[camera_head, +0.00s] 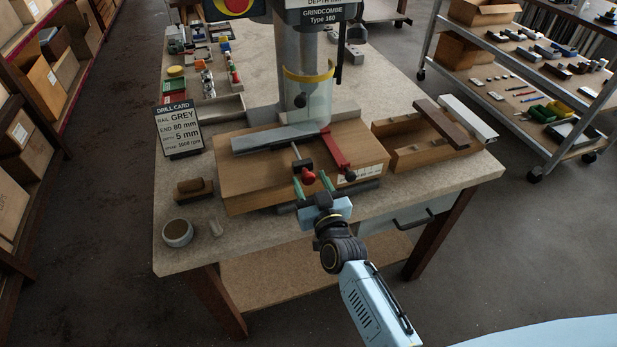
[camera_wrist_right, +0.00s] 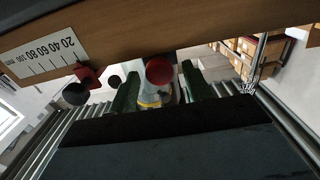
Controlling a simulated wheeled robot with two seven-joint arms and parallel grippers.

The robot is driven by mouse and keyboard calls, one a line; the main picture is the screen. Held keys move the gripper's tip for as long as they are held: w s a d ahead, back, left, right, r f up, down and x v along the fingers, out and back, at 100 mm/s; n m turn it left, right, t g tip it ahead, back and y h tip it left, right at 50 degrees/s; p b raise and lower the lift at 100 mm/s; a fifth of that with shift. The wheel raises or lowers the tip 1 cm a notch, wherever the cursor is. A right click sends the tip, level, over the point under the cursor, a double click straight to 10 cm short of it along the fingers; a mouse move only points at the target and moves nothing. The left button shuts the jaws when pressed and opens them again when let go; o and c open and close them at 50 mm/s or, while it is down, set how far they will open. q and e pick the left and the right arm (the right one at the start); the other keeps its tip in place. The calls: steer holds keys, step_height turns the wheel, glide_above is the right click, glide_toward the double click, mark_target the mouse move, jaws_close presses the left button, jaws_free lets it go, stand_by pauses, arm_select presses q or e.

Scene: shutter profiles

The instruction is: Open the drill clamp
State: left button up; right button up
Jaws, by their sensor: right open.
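The drill clamp has a red ball knob (camera_head: 308,177) on a dark lever, with a rod reaching toward the grey profile (camera_head: 278,137) on the wooden drill bed (camera_head: 240,180). My right gripper (camera_head: 312,184) is at the bed's front edge, its green fingers open around or close to this knob. In the right wrist view the red knob (camera_wrist_right: 158,71) shows between the two open fingers; contact cannot be told. The drill press column (camera_head: 302,50) stands behind. A red stop arm (camera_head: 336,152) with a dark knob lies right of the clamp. My left gripper is out of view.
A drill card (camera_head: 178,128) stands left of the bed. A brush (camera_head: 194,187) and a cup (camera_head: 178,233) sit at the bench's front left. A wooden holder (camera_head: 410,150) with profiles is on the right. A drawer handle (camera_head: 414,219) juts out below the bench top.

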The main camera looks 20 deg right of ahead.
steer(key=shift+w, duration=1)
